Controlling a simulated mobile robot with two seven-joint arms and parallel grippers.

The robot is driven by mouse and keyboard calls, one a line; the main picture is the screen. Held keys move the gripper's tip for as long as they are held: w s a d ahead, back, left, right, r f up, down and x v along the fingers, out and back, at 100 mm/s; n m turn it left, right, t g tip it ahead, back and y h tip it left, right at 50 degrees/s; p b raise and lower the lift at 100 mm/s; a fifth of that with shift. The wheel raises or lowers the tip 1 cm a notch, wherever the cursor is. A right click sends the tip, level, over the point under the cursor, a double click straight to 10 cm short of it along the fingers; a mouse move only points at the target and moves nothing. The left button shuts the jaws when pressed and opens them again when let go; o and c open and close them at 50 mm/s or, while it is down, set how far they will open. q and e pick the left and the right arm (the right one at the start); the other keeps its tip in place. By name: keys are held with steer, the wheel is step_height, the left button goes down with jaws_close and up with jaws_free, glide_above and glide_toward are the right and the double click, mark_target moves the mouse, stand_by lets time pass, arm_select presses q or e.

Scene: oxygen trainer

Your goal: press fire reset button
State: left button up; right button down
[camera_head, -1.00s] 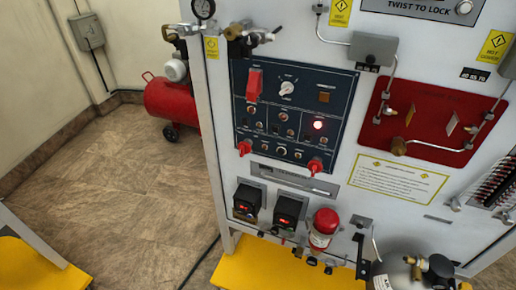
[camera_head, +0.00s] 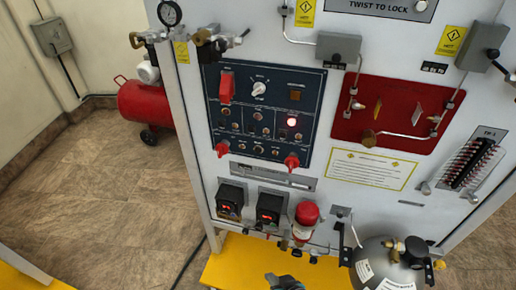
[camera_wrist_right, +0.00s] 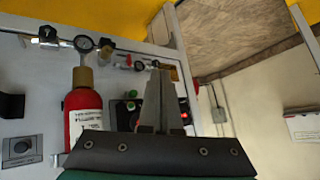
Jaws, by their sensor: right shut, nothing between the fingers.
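My right gripper (camera_head: 285,282) shows at the bottom edge, below the bottle. In the right wrist view its fingers (camera_wrist_right: 162,90) are shut and empty, beside the red bottle (camera_wrist_right: 83,115); a green button (camera_wrist_right: 131,105) shows behind them. My left gripper is not in view.
A dark gas cylinder (camera_head: 388,264) stands at the lower right, and a yellow base (camera_head: 235,262) juts out at the bottom. A red compressor tank (camera_head: 145,103) is at the back left. The floor on the left is clear.

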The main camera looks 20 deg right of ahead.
mark_target(258, 150)
steer(key=w+r+m+t, duration=0.1)
steer(key=w+r, duration=0.3)
steer(key=r, duration=0.5)
steer(key=w+a+r+m+t+y+p, duration=0.1)
steer(key=w+r+t, duration=0.2)
steer(key=r, duration=0.6)
steer(key=w+a+r+m+t, duration=0.1)
steer(key=w+r+t, duration=0.2)
steer(key=w+r, duration=0.3)
step_height(258, 150, up, 3)
steer(key=shift+w+r+m, duration=0.2)
steer(key=shift+w+m, duration=0.05)
steer(key=shift+m, duration=0.05)
steer(key=shift+a, duration=0.1)
steer(key=w+d+b, duration=0.3)
steer(key=w+d, duration=0.2)
steer(key=w, duration=0.2)
steer(key=shift+w+b, duration=0.15)
steer(key=shift+b, duration=0.25)
steer(key=shift+w, duration=0.1)
steer(key=shift+w+d, duration=0.2)
steer(key=shift+w, duration=0.05)
